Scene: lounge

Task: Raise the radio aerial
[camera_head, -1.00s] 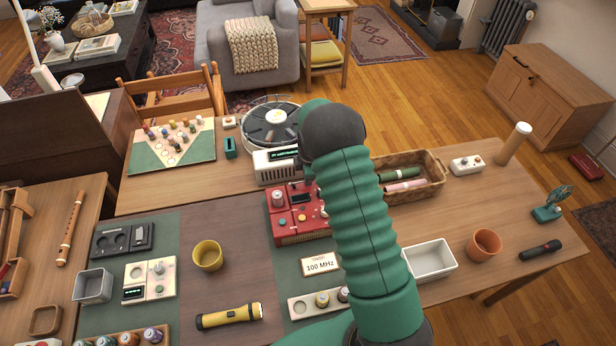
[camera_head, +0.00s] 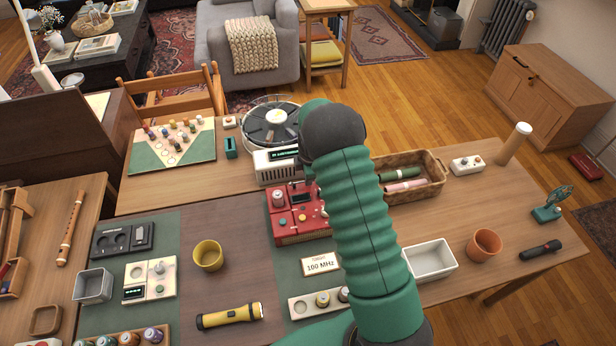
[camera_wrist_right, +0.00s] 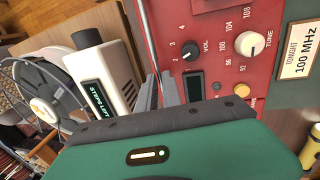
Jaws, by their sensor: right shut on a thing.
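The red radio (camera_head: 290,232) stands on the table, partly behind my right arm in the head view. In the right wrist view the radio (camera_wrist_right: 212,18) shows its VOL and TUNE knobs, a small dark display and a yellow button. The aerial (camera_wrist_right: 149,38), a thin metal rod, runs along the radio's edge down between the fingers of my right gripper (camera_wrist_right: 160,92). The gripper is shut on the aerial. The aerial's tilt and its lower end cannot be made out. My left gripper is in neither view.
A white device with a "STEPS LEFT" display (camera_wrist_right: 97,92) stands close beside the gripper, near a turntable (camera_head: 270,121). A card reading 100 MHz (camera_head: 320,265) lies in front of the radio. A wicker basket (camera_head: 437,178) and a white tray (camera_head: 432,262) are to the right.

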